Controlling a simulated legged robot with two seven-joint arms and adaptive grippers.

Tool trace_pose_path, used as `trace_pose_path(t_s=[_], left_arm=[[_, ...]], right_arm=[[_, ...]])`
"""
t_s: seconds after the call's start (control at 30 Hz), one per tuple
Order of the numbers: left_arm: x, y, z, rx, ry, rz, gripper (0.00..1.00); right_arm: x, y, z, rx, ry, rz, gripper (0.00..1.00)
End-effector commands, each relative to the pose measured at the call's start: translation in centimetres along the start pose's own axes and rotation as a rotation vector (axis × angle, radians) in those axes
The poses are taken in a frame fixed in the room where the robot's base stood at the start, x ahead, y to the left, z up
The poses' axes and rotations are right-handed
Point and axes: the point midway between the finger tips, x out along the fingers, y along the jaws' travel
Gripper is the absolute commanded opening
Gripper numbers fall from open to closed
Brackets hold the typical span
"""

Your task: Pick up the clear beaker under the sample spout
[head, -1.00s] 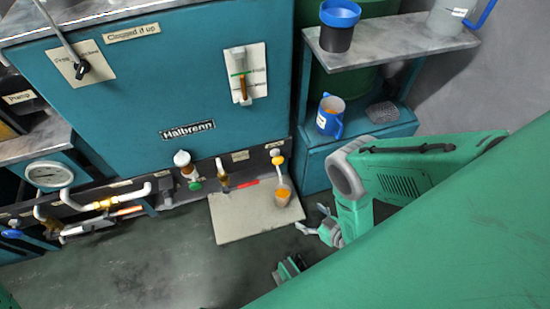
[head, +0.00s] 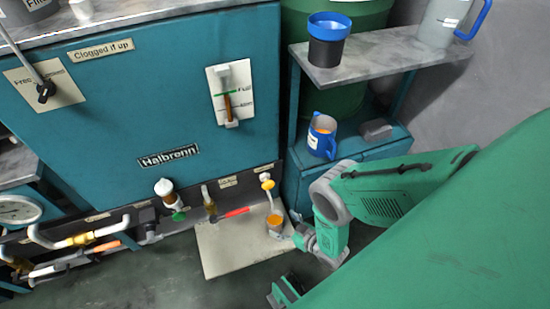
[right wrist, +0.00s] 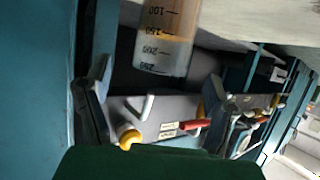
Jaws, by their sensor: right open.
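The clear beaker (head: 275,222) holds orange-brown liquid and stands under the sample spout (head: 267,184) on a pale board (head: 222,255). In the right wrist view the graduated beaker (right wrist: 168,40) appears upside down, between and just beyond the spread fingers. My right gripper (head: 298,236) is open, just right of the beaker at low height. Its open fingers also show in the right wrist view (right wrist: 157,92). I cannot tell whether either finger touches the beaker. My left gripper is not identifiable in these views.
A teal Halbrenn cabinet (head: 150,100) rises behind the board. To the right, a blue-handled jug (head: 321,137) stands on a low teal ledge, below a shelf (head: 385,50) with a blue-rimmed cup (head: 328,40).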

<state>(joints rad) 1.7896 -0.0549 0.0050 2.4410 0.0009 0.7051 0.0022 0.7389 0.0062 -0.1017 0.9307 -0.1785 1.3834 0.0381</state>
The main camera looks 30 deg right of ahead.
Motion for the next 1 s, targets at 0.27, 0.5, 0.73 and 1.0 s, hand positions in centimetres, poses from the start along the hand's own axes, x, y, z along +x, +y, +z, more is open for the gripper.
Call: trace_pose_path(t_s=[0.27, 0.5, 0.73, 1.0], left_arm=[[2.3, 0.0, 0.1, -0.001, 0.0, 0.0, 0.72], [2.2, 0.0, 0.1, 0.0, 0.0, 0.0, 0.72], [2.2, 0.0, 0.1, 0.0, 0.0, 0.0, 0.72], [2.1, 0.0, 0.1, 0.0, 0.0, 0.0, 0.72]], right_arm=[[4.1, 0.0, 0.0, 0.001, 0.002, -0.002, 0.77], [4.5, 0.1, -0.3, 0.001, 0.002, -0.001, 0.77], [4.4, 0.1, -0.3, 0.001, 0.001, -0.001, 0.03], [4.4, 0.1, -0.4, 0.001, 0.002, -0.001, 0.0]])
